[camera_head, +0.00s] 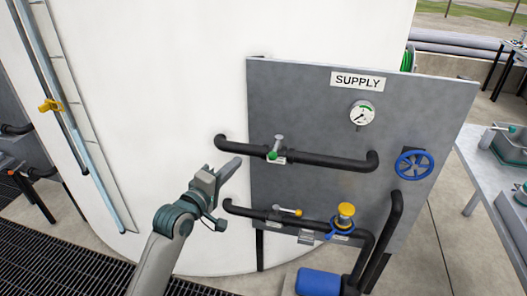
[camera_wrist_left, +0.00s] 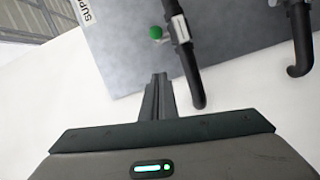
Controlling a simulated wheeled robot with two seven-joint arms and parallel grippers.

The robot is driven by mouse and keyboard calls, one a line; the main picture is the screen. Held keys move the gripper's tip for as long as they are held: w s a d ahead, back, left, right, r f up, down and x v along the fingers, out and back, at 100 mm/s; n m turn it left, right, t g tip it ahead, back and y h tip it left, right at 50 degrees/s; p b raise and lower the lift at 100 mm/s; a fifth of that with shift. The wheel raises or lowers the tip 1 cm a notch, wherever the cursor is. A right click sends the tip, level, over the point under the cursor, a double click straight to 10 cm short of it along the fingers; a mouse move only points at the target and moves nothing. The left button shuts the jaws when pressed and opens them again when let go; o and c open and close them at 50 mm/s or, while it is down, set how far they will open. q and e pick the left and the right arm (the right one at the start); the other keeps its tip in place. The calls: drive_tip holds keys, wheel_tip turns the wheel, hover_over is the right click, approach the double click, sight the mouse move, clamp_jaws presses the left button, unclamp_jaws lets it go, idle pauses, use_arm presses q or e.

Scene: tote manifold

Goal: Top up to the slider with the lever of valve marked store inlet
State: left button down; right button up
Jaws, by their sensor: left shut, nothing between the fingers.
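A yellow slider (camera_head: 50,106) sits on the upright sight tube (camera_head: 88,150) at the left of the white tank; I cannot tell the liquid level. A green-knobbed lever (camera_head: 275,149) is on the upper black pipe of the grey panel; its knob also shows in the left wrist view (camera_wrist_left: 156,33). A yellow-tipped lever (camera_head: 288,211) is on the lower pipe. The small valve labels are unreadable, so I cannot tell which is store inlet. My left gripper (camera_head: 236,163) is shut and empty, left of the green-knobbed lever and apart from it. My right gripper is out of view.
The grey panel (camera_head: 300,100) carries a SUPPLY sign (camera_head: 358,81), a gauge (camera_head: 362,113), a blue handwheel (camera_head: 414,164) and a yellow-capped fitting (camera_head: 346,215). A blue pump-like body (camera_head: 317,281) stands below. A table (camera_head: 475,160) with bins is at the right.

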sight(276, 147)
use_arm(q)
drive_tip(key=shift+w, duration=0.15)
drive_tip(key=w+d+f+p, duration=0.1)
drive_tip(key=w+d+p, duration=0.4)
drive_tip(key=w+d, duration=0.3)
drive_tip(key=shift+f, duration=0.2)
idle(0.5)
